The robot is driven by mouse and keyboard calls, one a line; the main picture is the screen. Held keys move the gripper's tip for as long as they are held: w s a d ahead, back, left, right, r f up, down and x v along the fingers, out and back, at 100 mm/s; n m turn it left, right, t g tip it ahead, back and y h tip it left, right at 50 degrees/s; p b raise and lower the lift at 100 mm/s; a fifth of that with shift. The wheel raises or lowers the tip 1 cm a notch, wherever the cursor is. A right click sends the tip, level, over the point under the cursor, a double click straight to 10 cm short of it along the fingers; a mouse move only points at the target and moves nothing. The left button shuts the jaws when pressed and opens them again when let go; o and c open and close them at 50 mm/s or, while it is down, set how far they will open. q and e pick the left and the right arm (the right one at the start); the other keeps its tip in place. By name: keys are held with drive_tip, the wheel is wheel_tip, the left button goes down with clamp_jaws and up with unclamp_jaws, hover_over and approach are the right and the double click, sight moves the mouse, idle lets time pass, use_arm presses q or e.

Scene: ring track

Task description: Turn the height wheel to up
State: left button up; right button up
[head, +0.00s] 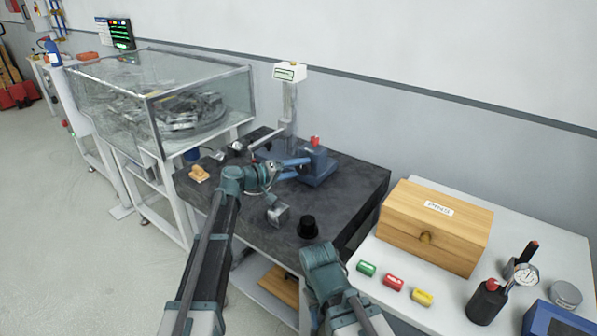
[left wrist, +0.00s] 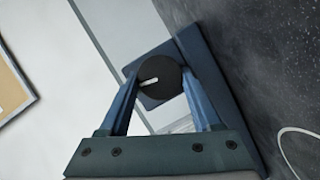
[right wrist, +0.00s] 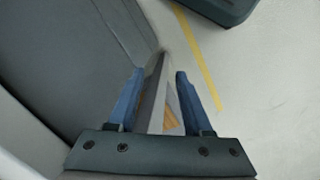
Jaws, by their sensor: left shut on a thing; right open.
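The height wheel (left wrist: 160,82) is a black disc with a short white mark on its face. In the left wrist view it sits against the blue stand (left wrist: 212,75), between the two blue fingers of my left gripper (left wrist: 158,76). The left gripper is shut on its rim. In the head view my left gripper (head: 300,168) reaches the blue stand (head: 320,166) on the dark bench top, and I cannot make out the wheel there. My right gripper (right wrist: 160,75) is open, with nothing held between its fingers.
A grey column with a white display (head: 290,72) rises behind the stand. A black cylinder (head: 308,228) and a yellow-orange block (head: 199,174) are on the dark bench (head: 350,190). A wooden box (head: 435,225) stands on the white table at right. A glass enclosure (head: 200,80) is at left.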

idle(0.4)
use_arm(q)
drive_tip(key=o, duration=1.4)
drive_tip(key=shift+c, duration=0.2)
drive_tip(key=shift+a, duration=0.1)
drive_tip(key=p+v, duration=0.1)
drive_tip(key=v, duration=1.2)
drive_tip(key=shift+s+a+f+p, duration=0.1)
drive_tip(key=shift+s+a+p, duration=0.05)
drive_tip(key=shift+a+p, duration=0.2)
drive_tip(key=shift+d, duration=0.1)
